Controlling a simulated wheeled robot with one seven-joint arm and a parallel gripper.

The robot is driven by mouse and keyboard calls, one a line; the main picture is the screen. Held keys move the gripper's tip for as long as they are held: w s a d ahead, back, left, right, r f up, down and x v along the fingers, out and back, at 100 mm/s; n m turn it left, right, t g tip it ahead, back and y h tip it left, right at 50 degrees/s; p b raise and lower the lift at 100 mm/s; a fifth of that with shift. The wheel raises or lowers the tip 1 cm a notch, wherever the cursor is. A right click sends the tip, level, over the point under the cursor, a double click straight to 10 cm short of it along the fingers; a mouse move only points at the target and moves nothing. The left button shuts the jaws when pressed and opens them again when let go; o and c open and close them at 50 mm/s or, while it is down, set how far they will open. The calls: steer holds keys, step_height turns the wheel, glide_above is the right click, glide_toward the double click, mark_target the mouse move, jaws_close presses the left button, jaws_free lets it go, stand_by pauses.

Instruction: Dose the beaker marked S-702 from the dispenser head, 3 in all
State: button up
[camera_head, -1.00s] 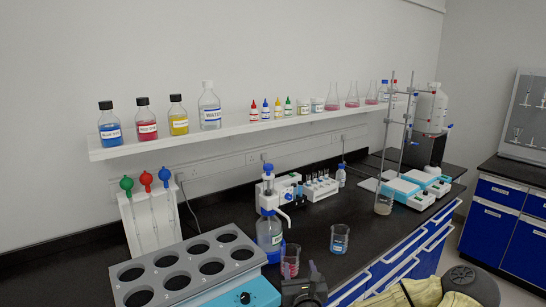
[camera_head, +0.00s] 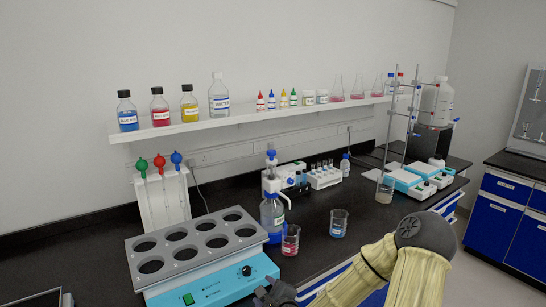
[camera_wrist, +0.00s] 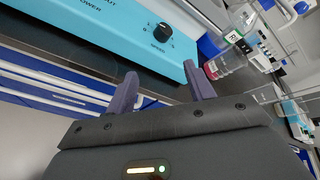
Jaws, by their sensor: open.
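The dispenser bottle (camera_head: 272,222) with blue-capped head (camera_head: 271,160) and spout stands on the black bench in the head view. A beaker with red liquid (camera_head: 290,243) stands just in front of it. A beaker with blue liquid (camera_head: 338,226) stands to its right. Both have labels too small to read, so I cannot tell which is S-702. My gripper (camera_head: 275,293) is low in the head view, in front of the red beaker, partly cut off. In the wrist view its fingers (camera_wrist: 162,84) are apart and empty; the red beaker (camera_wrist: 214,68) and dispenser bottle (camera_wrist: 238,35) are beyond the right finger.
A ring stand (camera_head: 397,140) and hotplates (camera_head: 405,178) are right. Bench is clear around the blue beaker.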

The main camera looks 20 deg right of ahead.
steer(key=s+a+f+n+g+y+b, duration=0.1)
steer(key=s+a+f+n+g+b, duration=0.5)
steer(key=n, duration=0.9)
steer(key=s+a+r+n+g, duration=0.2)
steer(key=s+n, duration=0.3)
steer(key=s+a+r+n+g+h+b, duration=0.1)
steer(key=s+a+n+g, duration=0.1)
steer(key=s+n, duration=0.4)
steer(key=shift+s+r+g, duration=0.2)
steer(key=shift+r+g, duration=0.2)
steer(key=shift+g, duration=0.1)
